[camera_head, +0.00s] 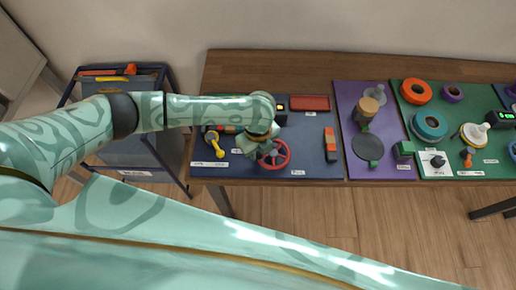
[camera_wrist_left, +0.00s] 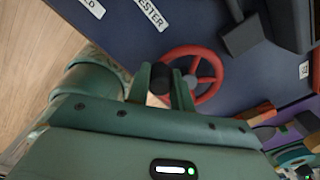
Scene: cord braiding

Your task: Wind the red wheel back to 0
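The red wheel (camera_head: 285,154) stands on the dark blue mat at the left part of the table, partly covered by my left gripper in the head view. In the left wrist view the red wheel (camera_wrist_left: 212,88) shows its rim, spokes and grey hub. My left gripper (camera_head: 266,154) is at the wheel's left side. In the left wrist view a black knob (camera_wrist_left: 160,75) at the rim sits between the fingers of my left gripper (camera_wrist_left: 162,85), and they look closed on it from both sides. Any scale or pointer for 0 is not readable. My right gripper is in neither view.
A yellow-handled item (camera_head: 215,143) lies left of the wheel, a red and black block (camera_head: 330,145) right of it, and a red tray (camera_head: 310,103) behind. Purple (camera_head: 396,140) and green mats carry further items to the right. A cart (camera_head: 130,150) stands left of the table.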

